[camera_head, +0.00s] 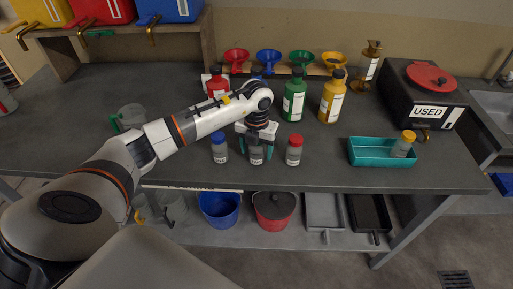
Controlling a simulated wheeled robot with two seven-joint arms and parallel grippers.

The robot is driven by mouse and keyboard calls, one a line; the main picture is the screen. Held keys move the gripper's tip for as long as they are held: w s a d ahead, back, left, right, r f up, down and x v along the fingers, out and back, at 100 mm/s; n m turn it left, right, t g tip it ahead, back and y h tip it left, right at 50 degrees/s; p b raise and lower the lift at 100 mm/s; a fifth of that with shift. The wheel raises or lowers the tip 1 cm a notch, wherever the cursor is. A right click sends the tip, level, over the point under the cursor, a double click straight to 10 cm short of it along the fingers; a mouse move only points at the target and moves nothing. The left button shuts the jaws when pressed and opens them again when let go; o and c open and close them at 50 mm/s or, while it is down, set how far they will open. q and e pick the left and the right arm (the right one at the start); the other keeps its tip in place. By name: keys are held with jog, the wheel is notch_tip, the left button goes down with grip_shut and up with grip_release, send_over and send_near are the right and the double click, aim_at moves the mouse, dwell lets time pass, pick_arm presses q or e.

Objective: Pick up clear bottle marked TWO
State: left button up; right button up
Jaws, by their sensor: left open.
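Three small clear bottles with white labels stand in a row near the bench's front edge. One has a blue cap (220,150), one has a red cap (294,152), and the middle bottle (256,157) is partly hidden under my gripper. The label words are too small to read, so I cannot tell which is marked TWO. My left gripper (256,150) points down with its fingers open on either side of the middle bottle; I cannot tell whether they touch it. My right gripper is not in view.
Red, green (293,102) and yellow (332,103) large bottles stand behind the row. A black box marked USED (432,112) is at the right.

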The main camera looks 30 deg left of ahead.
pick_arm(q)
jog(key=shift+f, duration=0.2)
jog(key=shift+r, duration=0.1)
jog(key=c, duration=1.1)
